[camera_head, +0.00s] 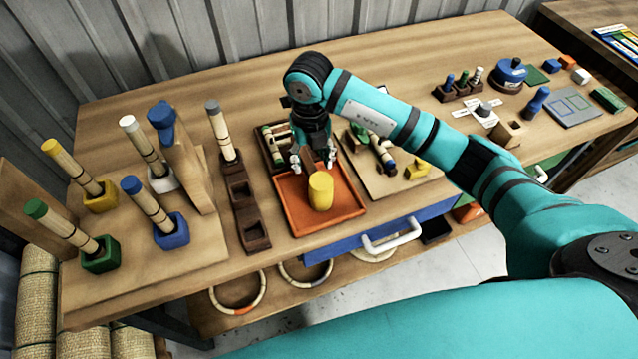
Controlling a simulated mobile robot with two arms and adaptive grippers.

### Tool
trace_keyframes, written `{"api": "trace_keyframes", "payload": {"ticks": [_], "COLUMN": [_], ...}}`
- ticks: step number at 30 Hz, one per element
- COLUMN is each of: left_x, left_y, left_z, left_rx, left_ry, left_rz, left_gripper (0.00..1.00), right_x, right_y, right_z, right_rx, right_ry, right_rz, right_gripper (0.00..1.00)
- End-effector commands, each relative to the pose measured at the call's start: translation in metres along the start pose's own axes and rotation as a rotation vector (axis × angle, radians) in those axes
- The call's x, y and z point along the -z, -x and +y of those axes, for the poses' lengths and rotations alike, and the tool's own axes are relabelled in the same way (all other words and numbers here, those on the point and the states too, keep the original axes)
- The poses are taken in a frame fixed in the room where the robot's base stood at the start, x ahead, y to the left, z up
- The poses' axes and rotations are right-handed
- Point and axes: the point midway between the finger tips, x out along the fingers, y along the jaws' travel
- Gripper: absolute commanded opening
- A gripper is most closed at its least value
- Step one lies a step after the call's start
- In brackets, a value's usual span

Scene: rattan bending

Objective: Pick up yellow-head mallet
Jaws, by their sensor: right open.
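The yellow-head mallet (320,191) lies in an orange tray (342,218) near the front edge of the bench. Its yellow head faces me, and a short brown handle runs back from it under my gripper. My right gripper (314,166) is open above the back part of the tray, with its fingers pointing down on either side of the handle. I cannot tell whether the fingers touch the handle. My left gripper is not in view.
A dark holder (252,229) with a rattan stick stands left of the tray. A wooden board (376,184) with small parts lies to the right. Several sticks in coloured blocks stand at the left. A blue drawer (345,252) with a white handle is below the bench's front edge.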

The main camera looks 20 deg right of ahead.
Motion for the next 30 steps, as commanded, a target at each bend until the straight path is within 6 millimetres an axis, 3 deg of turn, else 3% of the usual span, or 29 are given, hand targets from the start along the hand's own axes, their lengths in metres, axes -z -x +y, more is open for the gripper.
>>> {"api": "trace_keyframes", "payload": {"ticks": [4, 9, 17, 28, 30], "left_x": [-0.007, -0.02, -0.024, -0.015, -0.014], "left_y": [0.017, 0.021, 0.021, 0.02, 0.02], "left_z": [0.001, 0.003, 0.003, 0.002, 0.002], "left_rx": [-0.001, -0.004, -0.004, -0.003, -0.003], "left_ry": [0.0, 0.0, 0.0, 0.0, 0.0], "left_rz": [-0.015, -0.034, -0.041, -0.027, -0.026], "left_gripper": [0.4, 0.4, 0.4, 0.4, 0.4], "right_x": [0.002, 0.001, 0.0, 0.0, 0.0], "right_y": [-0.02, -0.042, -0.046, -0.046, -0.045], "right_z": [0.001, 0.001, 0.001, 0.001, 0.001], "right_rx": [0.0, -0.001, 0.0, 0.0, 0.0], "right_ry": [-0.001, 0.0, 0.0, 0.0, 0.0], "right_rz": [0.008, 0.004, 0.002, 0.002, 0.002], "right_gripper": [0.5, 0.5, 0.5, 0.03, 0.0]}}
